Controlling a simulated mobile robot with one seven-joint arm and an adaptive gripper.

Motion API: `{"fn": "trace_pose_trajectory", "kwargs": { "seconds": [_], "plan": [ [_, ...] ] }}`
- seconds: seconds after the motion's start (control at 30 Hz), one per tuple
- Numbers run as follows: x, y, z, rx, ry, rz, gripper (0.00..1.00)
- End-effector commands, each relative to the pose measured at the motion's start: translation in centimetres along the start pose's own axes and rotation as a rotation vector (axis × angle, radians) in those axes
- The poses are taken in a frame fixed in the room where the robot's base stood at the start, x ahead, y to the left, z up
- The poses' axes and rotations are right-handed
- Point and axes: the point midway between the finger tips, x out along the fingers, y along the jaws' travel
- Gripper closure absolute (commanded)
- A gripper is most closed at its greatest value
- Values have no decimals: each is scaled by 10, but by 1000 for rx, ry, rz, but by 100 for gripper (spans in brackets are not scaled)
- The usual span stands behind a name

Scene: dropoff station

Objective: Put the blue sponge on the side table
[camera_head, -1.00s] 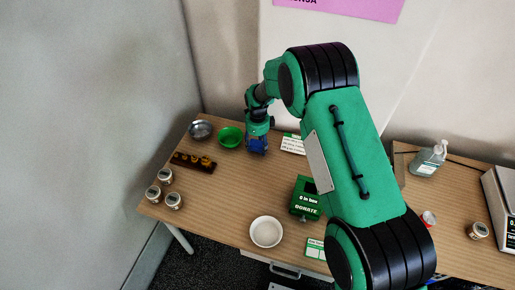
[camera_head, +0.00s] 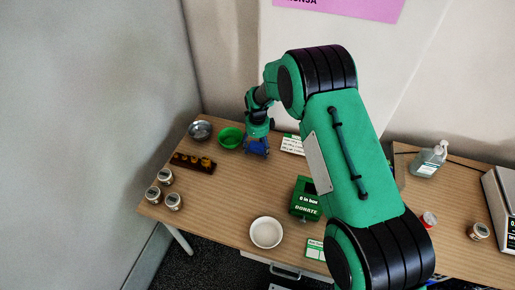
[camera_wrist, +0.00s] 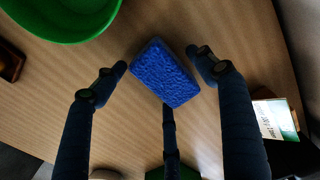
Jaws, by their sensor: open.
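The blue sponge (camera_wrist: 165,73) lies tilted in the wrist view over the wood table top, between the spread fingers of my gripper (camera_wrist: 157,63). Gaps show on both sides of it, and a third finger (camera_wrist: 168,120) lies just below its near edge. My gripper is open and points down. In the head view, the sponge (camera_head: 256,147) is a small blue patch at my gripper (camera_head: 258,151), partly hidden by the fingers. It appears to rest on the left wooden table (camera_head: 222,196), the likely side table, though contact is hard to see.
A green bowl (camera_head: 230,138) is close on the left, with a metal bowl (camera_head: 200,130) beyond. A dark tray (camera_head: 193,163) and several jars (camera_head: 173,201) stand further left. A card (camera_head: 293,144), green donation box (camera_head: 305,199) and white bowl (camera_head: 266,232) are nearby. The table's middle is clear.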

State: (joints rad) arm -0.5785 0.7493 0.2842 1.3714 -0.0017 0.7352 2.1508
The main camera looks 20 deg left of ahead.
Motion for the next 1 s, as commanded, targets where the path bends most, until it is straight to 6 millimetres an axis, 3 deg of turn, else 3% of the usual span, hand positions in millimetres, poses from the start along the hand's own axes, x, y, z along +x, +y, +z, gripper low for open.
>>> {"fn": "trace_pose_trajectory", "kwargs": {
  "seconds": [0.27,0.7,1.0],
  "plan": [
    [-20,-1,1,0,-2,-2,29],
    [-89,-1,0,0,-2,-2,29],
    [-119,0,0,0,-1,-1,29]
  ]
}}
